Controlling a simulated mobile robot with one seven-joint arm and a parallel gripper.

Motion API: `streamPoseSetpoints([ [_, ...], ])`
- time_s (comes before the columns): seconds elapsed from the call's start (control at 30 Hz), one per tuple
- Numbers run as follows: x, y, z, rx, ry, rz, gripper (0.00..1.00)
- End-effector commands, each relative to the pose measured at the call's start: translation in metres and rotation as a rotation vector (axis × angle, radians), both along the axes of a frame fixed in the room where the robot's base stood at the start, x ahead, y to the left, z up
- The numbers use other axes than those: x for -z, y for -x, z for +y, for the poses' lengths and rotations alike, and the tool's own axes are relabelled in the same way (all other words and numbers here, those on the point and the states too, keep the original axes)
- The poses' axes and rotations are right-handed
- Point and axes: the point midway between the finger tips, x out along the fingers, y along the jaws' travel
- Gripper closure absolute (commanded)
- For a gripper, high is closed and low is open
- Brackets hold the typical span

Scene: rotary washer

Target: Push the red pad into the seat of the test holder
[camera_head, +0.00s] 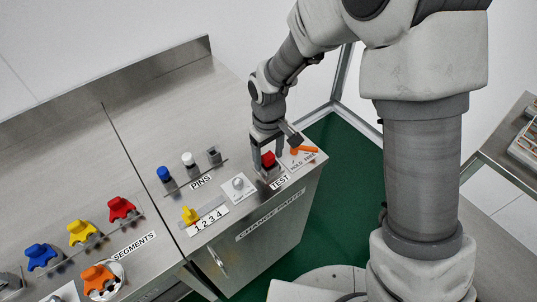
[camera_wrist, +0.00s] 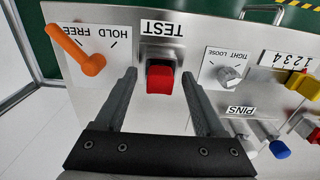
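The red pad (camera_head: 268,158) is at the grey test holder (camera_head: 271,172), by the TEST label on the right part of the cabinet top. In the wrist view the red pad (camera_wrist: 160,79) shows in front of the holder's dark grey block (camera_wrist: 160,54). How deep it sits in the seat I cannot tell. My gripper (camera_head: 266,151) is over the holder, pointing down. In the wrist view its fingers are apart, one on each side of the pad, with visible gaps. It holds nothing.
An orange HOLD/FREE lever (camera_head: 304,150) stands just right of the holder. A TIGHT/LOOSE knob (camera_head: 238,185) is to its left. A yellow piece (camera_head: 190,214) sits on the 1-2-3-4 scale. Blue (camera_head: 163,173) and white (camera_head: 188,158) pins stand farther back. Coloured segments lie at lower left.

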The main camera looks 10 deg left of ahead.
Motion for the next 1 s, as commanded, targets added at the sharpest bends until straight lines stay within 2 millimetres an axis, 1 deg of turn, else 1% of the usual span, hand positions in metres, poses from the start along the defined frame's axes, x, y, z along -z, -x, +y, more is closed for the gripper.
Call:
streamPoseSetpoints([
  [0.23,-0.003,0.000,0.000,0.000,-0.001,-0.001,0.29],
  [0.37,-0.018,-0.001,0.000,0.001,-0.001,-0.003,0.29],
  [0.47,-0.038,-0.001,0.000,0.001,-0.003,-0.006,0.29],
  [0.8,-0.122,-0.001,0.000,0.001,-0.003,-0.005,0.29],
  [0.9,-0.142,-0.001,0.001,0.001,-0.002,-0.003,0.29],
  [1.0,-0.158,-0.001,0.000,0.000,-0.002,-0.003,0.29],
])
